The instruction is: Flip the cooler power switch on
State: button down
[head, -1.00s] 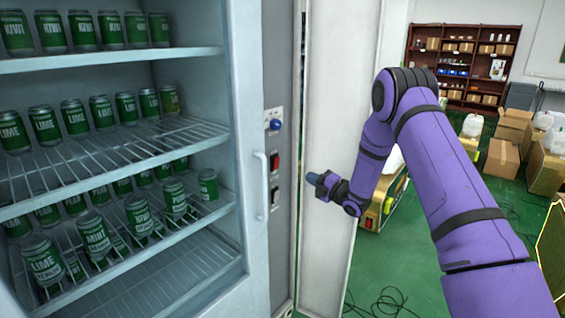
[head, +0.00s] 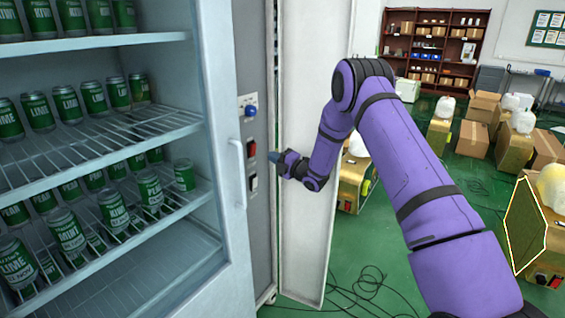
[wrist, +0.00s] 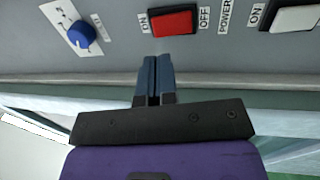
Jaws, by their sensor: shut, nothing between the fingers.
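The red rocker switch (wrist: 173,21) is on the grey control panel, with ON printed on its left and OFF on its right in the wrist view. A POWER label (wrist: 225,17) stands between it and a white rocker switch (wrist: 294,15). In the head view the red switch (head: 251,147) sits above the white one (head: 253,179), right of the cooler's door handle. My gripper (wrist: 157,58) is shut and empty. Its tips point at the panel near the red switch; I cannot tell whether they touch. In the head view my gripper (head: 274,157) is just right of the red switch.
A blue knob (wrist: 81,34) is on the panel beside the red switch. The cooler's white door handle (head: 240,172) is left of the panel. A tall white panel (head: 314,150) stands open behind my gripper. Cables (head: 360,293) lie on the green floor.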

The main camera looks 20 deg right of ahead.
aim_at(254, 146)
jog(key=x, duration=0.7)
jog(key=shift+w+a+r+g+h, duration=0.2)
jog(key=shift+a+r+g+h, duration=0.05)
jog(key=shift+r+g+h, duration=0.05)
jog(key=shift+f, duration=0.15)
jog(key=shift+s+d, duration=0.1)
